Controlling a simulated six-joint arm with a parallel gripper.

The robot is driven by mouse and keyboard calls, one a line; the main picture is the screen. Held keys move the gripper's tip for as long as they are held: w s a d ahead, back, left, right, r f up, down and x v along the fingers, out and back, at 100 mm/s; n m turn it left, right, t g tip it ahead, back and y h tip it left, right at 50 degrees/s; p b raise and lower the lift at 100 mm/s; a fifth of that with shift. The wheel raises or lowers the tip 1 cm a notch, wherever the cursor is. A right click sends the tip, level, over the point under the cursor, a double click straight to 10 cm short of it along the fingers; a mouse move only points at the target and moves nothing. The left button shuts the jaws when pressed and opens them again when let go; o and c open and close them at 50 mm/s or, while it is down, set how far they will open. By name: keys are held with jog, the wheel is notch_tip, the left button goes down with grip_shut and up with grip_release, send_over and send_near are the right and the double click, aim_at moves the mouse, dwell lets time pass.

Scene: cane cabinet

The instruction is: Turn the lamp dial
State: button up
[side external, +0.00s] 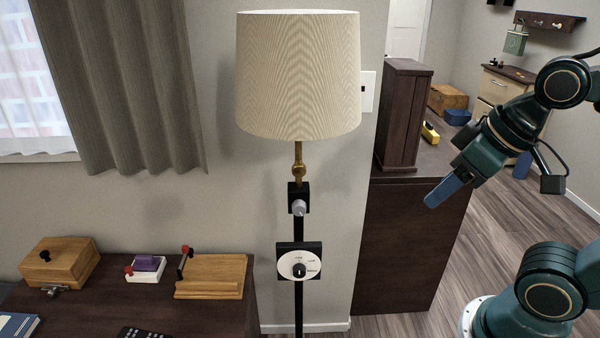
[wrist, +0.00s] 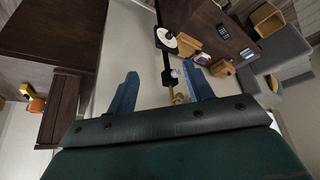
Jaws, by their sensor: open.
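The floor lamp has a cream shade (side external: 298,75), a brass neck and a dark pole. A white round dial plate with a black knob (side external: 299,270) is mounted on a dark square on the pole. A smaller light knob (side external: 299,207) sits on a black block above it. My gripper (side external: 436,197) is to the right of the lamp, level with the upper knob and apart from it. In the wrist view my gripper (wrist: 160,90) shows two blue fingers spread apart with nothing between them. The dial plate (wrist: 165,39) appears beyond the fingers, near the top.
A dark cabinet (side external: 408,240) stands behind my gripper, with a tall dark box (side external: 402,115) on top. A desk (side external: 190,312) at lower left holds a wooden box (side external: 60,263), a small switch (side external: 146,268) and a wooden board (side external: 212,277). Open space lies between my gripper and the lamp.

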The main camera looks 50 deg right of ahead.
jog(key=w+a+f+n+g+h, duration=0.3)
jog(key=w+f+n+h, duration=0.35)
jog(key=w+f, duration=0.8)
jog(key=n+t+h, duration=0.2)
jog(key=n+t, duration=0.6)
jog(key=n, duration=1.1)
send_near(300, 274)
jog(key=v, duration=0.5)
jog(key=shift+d, duration=0.2)
jog(key=shift+w+d, duration=0.1)
jog(key=shift+x, duration=6.85)
